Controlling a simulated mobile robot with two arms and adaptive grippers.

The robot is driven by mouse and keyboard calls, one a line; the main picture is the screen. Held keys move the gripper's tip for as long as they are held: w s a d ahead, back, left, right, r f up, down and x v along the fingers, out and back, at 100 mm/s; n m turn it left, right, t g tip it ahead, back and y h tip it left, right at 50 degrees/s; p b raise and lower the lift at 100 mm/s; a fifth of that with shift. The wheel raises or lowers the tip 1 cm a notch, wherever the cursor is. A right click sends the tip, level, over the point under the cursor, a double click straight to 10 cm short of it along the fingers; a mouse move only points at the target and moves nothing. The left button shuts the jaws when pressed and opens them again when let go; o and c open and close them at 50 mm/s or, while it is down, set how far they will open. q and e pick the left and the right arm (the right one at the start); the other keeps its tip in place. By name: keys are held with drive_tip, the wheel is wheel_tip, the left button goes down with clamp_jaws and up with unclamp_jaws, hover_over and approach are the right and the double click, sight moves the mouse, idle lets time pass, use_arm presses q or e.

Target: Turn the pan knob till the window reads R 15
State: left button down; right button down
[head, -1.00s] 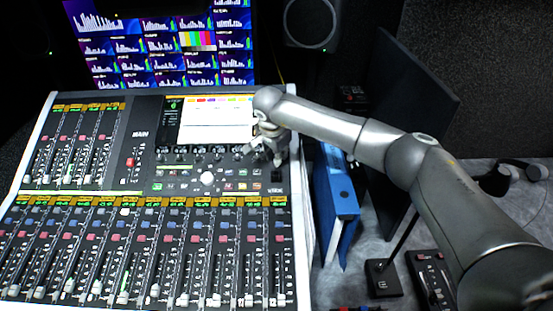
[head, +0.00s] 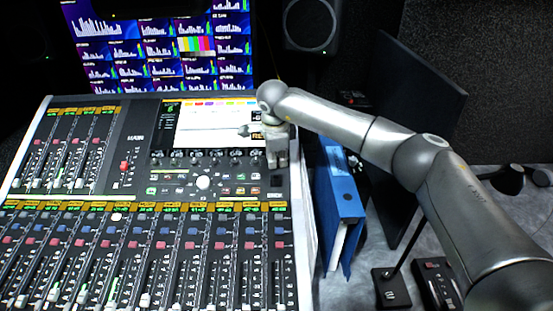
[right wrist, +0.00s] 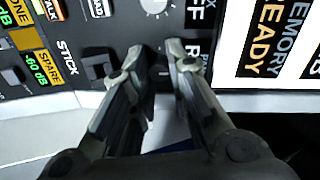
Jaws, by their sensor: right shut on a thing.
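My right gripper (head: 277,163) is over the right side of the mixing console, just below its screen. In the right wrist view its two fingers (right wrist: 160,68) are closed around a small dark knob (right wrist: 160,72), which I take for the pan knob; the fingers hide most of it. Beside the fingers, a dark window (right wrist: 194,48) shows a white letter R. The rest of its reading is hidden behind a finger, so I cannot tell the number. My left gripper is not in view.
The console (head: 120,195) carries several faders and buttons. A pale round knob (right wrist: 155,5) lies just beyond the fingers. A blue binder (head: 338,195) stands right of the console. Monitors (head: 150,45) and a speaker (head: 310,25) are behind.

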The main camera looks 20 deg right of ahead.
drive_tip(key=shift+r, duration=0.1)
idle(0.4)
drive_tip(key=c, duration=1.6)
unclamp_jaws()
drive_tip(key=shift+c, duration=0.2)
drive_tip(key=v, duration=1.2)
